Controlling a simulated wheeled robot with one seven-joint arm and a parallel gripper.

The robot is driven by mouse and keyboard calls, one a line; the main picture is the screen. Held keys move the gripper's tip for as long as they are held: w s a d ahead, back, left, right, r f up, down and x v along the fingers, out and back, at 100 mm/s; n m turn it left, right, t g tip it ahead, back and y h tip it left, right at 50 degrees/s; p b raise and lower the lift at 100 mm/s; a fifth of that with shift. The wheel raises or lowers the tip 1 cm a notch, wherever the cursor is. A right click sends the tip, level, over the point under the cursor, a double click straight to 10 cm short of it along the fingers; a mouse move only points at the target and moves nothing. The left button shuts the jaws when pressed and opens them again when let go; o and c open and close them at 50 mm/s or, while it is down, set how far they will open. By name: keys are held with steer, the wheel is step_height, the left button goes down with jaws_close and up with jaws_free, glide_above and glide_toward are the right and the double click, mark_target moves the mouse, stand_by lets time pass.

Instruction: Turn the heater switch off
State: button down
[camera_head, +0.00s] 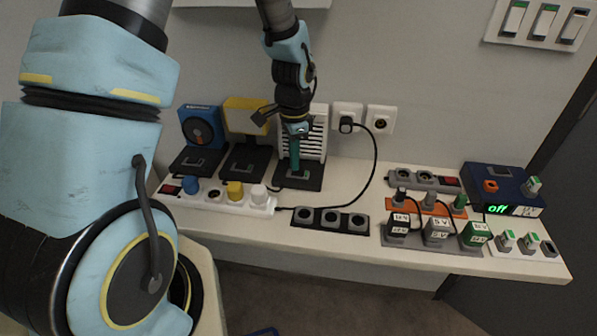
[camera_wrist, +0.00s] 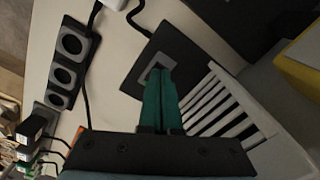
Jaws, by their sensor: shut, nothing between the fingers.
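The heater (camera_head: 317,133) is a white slatted panel on a dark base plate at the back of the shelf, below the wall. Its slats also show in the wrist view (camera_wrist: 222,104). A grey rocker switch (camera_wrist: 156,68) sits on the dark base plate (camera_wrist: 140,82). My gripper (camera_head: 295,170) has teal fingers, shut and empty, pointing down in front of the heater. In the wrist view my fingertips (camera_wrist: 160,72) are over the switch and partly cover it. I cannot tell whether they touch it, nor which way the switch is set.
A yellow device (camera_head: 246,115) and a blue device (camera_head: 201,127) stand to the left on similar plates. A white power strip (camera_head: 215,197) with several plugs lies in front. A black socket strip (camera_head: 330,220) and cables lie to the right.

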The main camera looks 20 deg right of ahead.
steer(key=shift+f+b, duration=0.35)
steer(key=shift+f, duration=0.2)
stand_by(0.4)
step_height(320, 180, up, 7)
steer(key=p, duration=0.6)
stand_by(0.5)
steer(key=s+a+r+n, duration=0.1)
steer(key=a+r+n, duration=0.3)
steer(key=a, duration=0.4)
steer(key=s+a+r+n+t, duration=0.1)
steer(key=a+r+n, duration=0.3)
steer(key=a+n, duration=0.3)
steer(key=s+a+r+n, duration=0.1)
steer(key=a+r+n, duration=0.3)
steer(key=a, duration=0.6)
steer(key=shift+s+a+n+t, duration=0.3)
steer(key=shift+s+n, duration=0.1)
steer(key=shift+n, duration=0.5)
